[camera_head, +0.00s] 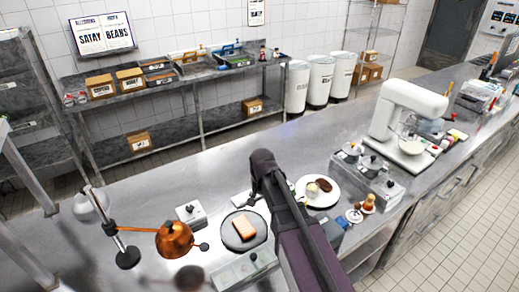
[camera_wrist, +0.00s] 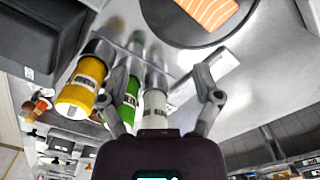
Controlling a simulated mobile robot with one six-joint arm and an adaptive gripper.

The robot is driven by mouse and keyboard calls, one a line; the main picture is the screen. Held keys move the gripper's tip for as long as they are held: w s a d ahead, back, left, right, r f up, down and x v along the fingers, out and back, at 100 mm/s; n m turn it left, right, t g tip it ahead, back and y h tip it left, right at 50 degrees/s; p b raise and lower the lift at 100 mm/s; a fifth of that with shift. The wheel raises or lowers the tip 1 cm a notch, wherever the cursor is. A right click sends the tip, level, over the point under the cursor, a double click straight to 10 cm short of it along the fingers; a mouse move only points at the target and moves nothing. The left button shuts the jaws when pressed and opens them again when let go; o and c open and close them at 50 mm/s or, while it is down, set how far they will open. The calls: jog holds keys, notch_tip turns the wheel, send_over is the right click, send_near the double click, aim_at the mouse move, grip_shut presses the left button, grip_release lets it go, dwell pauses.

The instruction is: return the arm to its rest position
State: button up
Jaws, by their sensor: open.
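My gripper (camera_wrist: 158,85) shows in the wrist view with its two fingers spread apart and nothing held between them. White, green (camera_wrist: 131,100) and yellow (camera_wrist: 80,88) bottles show around and beyond the fingers; the white bottle (camera_wrist: 155,105) appears between them in the picture, and I cannot tell the distance. In the head view my arm (camera_head: 285,210) rises from the bottom edge over the steel counter. My fingers are hidden there behind the arm. A salmon piece (camera_head: 243,226) lies on a dark round plate (camera_head: 226,238) left of my arm; the salmon also shows in the wrist view (camera_wrist: 208,10).
A white plate (camera_head: 328,203) with food is right of my arm. A copper heat lamp (camera_head: 174,240) stands left on the counter (camera_head: 150,195). A white stand mixer (camera_head: 405,115), small containers (camera_head: 380,185) and sauce pots crowd the right. Bare counter lies behind my arm.

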jog(key=s+d+f+n+b, duration=0.1)
jog(key=s+d, duration=0.2)
jog(key=d, duration=0.2)
jog(key=s+d+f+n+b, duration=0.1)
jog(key=s+d, duration=0.3)
jog(key=d, duration=0.1)
jog(key=s+d+f+n+b, duration=0.1)
jog(key=s+d, duration=0.2)
jog(key=d, duration=0.2)
jog(key=shift+s+d+f+n, duration=0.1)
jog(key=shift+s+f+n, duration=0.1)
jog(key=shift+s+n, duration=0.15)
jog(key=shift+s, duration=0.1)
dwell(1.6)
